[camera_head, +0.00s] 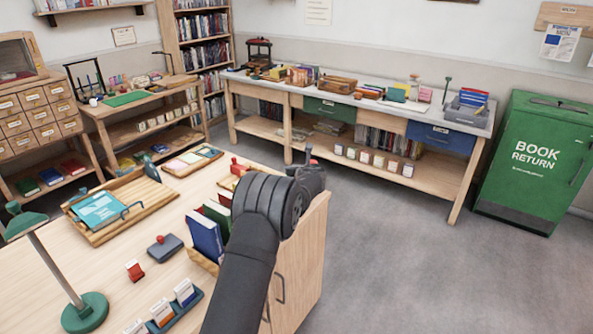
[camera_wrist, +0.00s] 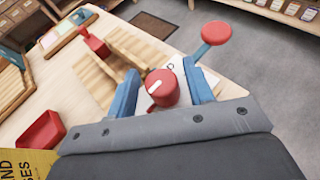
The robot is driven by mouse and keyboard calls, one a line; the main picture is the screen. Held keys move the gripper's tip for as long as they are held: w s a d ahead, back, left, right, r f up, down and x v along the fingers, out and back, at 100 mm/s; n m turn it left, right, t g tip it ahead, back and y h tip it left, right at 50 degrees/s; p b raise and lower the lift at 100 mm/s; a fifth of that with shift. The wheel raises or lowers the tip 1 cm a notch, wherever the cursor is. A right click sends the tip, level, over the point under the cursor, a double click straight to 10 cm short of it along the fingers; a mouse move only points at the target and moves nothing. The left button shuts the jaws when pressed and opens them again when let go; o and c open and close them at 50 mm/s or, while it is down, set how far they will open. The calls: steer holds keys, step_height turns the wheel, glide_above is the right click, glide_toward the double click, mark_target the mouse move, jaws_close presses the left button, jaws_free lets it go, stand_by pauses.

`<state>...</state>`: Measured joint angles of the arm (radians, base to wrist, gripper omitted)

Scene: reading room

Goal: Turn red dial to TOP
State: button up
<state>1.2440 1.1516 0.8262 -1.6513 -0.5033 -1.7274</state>
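The red dial (camera_wrist: 164,90) is a short round knob with a white mark on its top, left of its middle in the wrist view. It stands on a pale plate on the wooden desk. My gripper (camera_wrist: 161,74) is open, with one blue finger on each side of the dial. A gap shows at the left finger; contact on the right is unclear. In the head view my gripper (camera_head: 310,178) is over the desk's right end, and my arm hides the dial. Any TOP label is hidden or too small to read.
A red round-topped lever (camera_wrist: 216,33) stands just beyond the right finger. A red tray (camera_wrist: 41,134) lies farther left. Blue and green books (camera_head: 205,235) stand beside my arm.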

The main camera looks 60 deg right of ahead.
steer(key=shift+s, duration=0.1)
steer(key=v, duration=1.7)
steer(key=shift+r, duration=0.2)
steer(key=shift+s+a, duration=0.1)
steer(key=shift+a+f+m+t+h, duration=0.6)
steer(key=shift+a+f+t+h, duration=1)
steer(key=shift+f, duration=1.95)
steer(key=shift+g+h, duration=0.4)
steer(key=x, duration=1.6)
steer(key=shift+d+f, duration=0.1)
steer(key=shift+d, duration=0.5)
steer(key=shift+c, duration=0.4)
